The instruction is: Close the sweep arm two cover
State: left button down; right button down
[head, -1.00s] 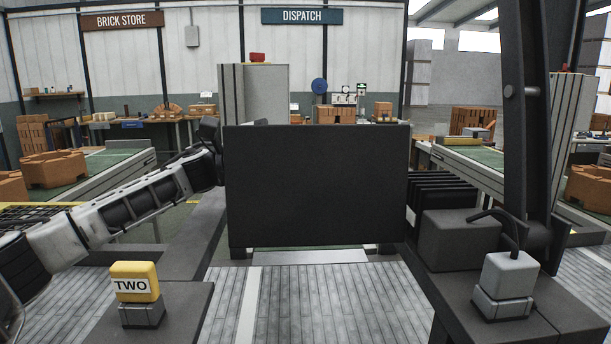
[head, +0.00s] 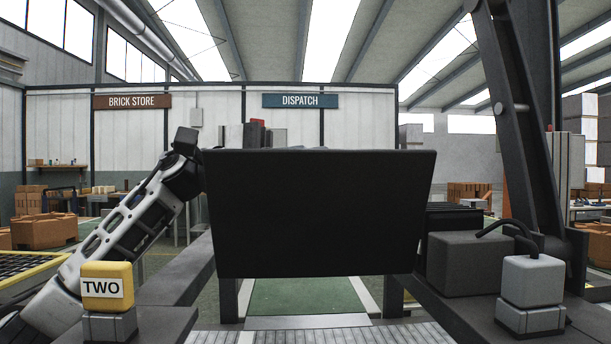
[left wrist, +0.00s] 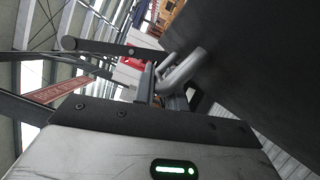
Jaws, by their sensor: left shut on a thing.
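A large dark panel, the cover (head: 318,213), stands in the middle of the head view, tilted, with its broad face toward me. It also fills the upper right of the left wrist view (left wrist: 265,55). My left gripper (left wrist: 168,88) is shut on a light grey bar-like handle (left wrist: 187,66) beside the panel. In the head view my left arm rises from the lower left, and its wrist is at the panel's upper left corner; the fingertips are hidden there. A yellow block marked TWO (head: 107,287) sits on the left ledge. My right gripper is not in view.
A dark slanted beam (head: 510,120) rises at the right. A grey box with a cable (head: 532,282) and a dark box (head: 468,262) stand on the right ledge. Green floor (head: 305,297) shows below the panel. Brick stacks (head: 45,231) are farther back.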

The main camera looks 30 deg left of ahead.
pick_arm(q)
jog(key=shift+s+d, duration=0.1)
jog(key=shift+s, duration=0.05)
jog(key=c, duration=1.5)
grip_release()
jog(key=shift+o, duration=0.2)
jog(key=shift+a, duration=0.45)
jog(key=s+a+f+b, duration=0.1)
jog(key=s+a, duration=0.1)
jog(key=a, duration=1.3)
jog(key=shift+s, duration=0.2)
